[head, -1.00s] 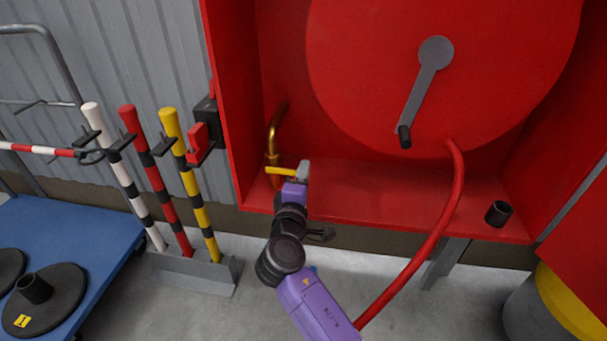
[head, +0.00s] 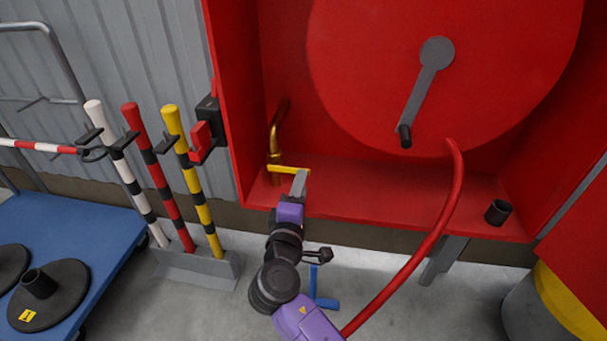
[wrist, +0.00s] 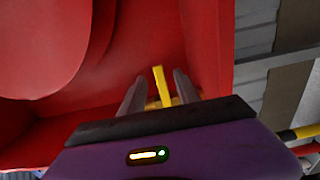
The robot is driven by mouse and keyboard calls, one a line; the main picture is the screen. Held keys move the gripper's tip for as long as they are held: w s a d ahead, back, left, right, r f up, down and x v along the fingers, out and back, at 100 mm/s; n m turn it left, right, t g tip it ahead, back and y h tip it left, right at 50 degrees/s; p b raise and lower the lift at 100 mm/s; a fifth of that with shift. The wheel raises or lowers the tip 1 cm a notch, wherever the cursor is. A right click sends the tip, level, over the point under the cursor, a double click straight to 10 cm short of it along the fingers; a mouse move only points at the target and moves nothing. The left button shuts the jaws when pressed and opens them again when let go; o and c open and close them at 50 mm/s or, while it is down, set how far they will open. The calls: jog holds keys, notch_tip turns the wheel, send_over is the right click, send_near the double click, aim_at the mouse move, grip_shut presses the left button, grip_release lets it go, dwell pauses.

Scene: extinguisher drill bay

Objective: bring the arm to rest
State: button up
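My gripper (head: 300,184) is at the front edge of the red hose cabinet (head: 360,190), just below and in front of a yellow valve lever (head: 284,168). The lever sits on a brass pipe (head: 274,145) at the cabinet's left side. In the wrist view my gripper (wrist: 159,76) has its two grey fingers apart. The yellow lever (wrist: 160,84) shows in the gap between them, with clear space on both sides. I see nothing held. Whether the lever lies between the fingertips or just beyond them is hard to tell.
A red hose (head: 425,255) hangs from the reel to the right of my arm. Striped posts (head: 197,190) stand in a grey base at left, beside a blue trolley (head: 75,225). A blue object (head: 324,300) is near my arm, low down. A black cup (head: 498,212) stands at the cabinet's right.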

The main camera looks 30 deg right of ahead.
jog(key=shift+v, duration=1.15)
